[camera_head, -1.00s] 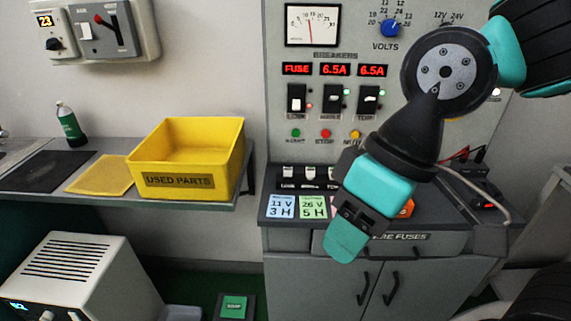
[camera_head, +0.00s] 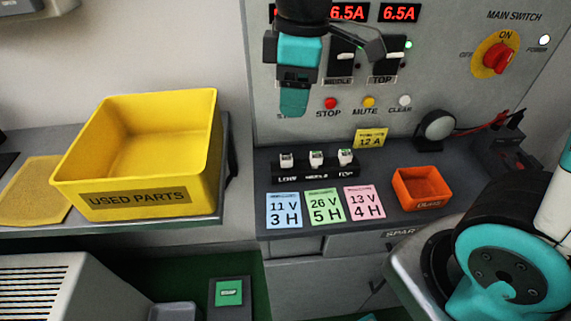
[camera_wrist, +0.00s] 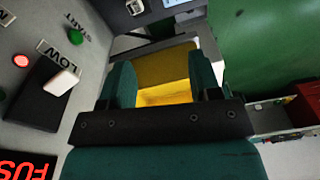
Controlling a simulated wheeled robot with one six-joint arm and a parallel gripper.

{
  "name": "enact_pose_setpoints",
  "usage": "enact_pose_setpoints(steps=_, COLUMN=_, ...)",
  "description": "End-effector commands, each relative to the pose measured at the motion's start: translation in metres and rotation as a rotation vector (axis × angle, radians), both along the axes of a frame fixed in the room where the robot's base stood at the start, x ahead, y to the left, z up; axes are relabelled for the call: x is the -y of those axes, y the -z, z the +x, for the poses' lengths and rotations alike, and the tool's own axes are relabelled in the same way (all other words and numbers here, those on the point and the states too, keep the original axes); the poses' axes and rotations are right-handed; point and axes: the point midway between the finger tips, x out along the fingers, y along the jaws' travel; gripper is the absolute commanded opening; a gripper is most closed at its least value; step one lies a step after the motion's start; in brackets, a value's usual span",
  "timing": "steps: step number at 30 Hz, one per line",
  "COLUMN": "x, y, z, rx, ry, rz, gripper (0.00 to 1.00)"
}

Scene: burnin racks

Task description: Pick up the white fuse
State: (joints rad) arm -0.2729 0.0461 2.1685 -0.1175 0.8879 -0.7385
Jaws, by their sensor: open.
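Three small white pieces (camera_head: 316,158) stand in a row in a black holder on the grey bench top, with LOW and TOP readable at its ends. I cannot tell which of them, if any, is the white fuse. My gripper (camera_head: 293,100) hangs before the breaker panel, above and apart from the holder, and hides the left breaker. In the wrist view my gripper (camera_wrist: 163,85) has its two teal fingers spread with nothing between them. A white switch lever (camera_wrist: 62,82) beside a LOW label shows left of the fingers there.
A yellow USED PARTS bin (camera_head: 138,199) stands on the left shelf. A small orange bin (camera_head: 421,190) is right of the holder. Blue, green (camera_head: 324,207) and pink cards lie in front. A round dark part (camera_head: 436,127) with red leads stands at the panel's foot.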

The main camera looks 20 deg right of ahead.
Motion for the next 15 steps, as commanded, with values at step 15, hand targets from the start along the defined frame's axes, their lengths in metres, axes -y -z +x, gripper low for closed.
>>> enact_pose_setpoints(steps=15, x=0.013, y=0.074, z=0.039, rx=-0.017, ry=-0.156, rz=-0.085, gripper=0.57)
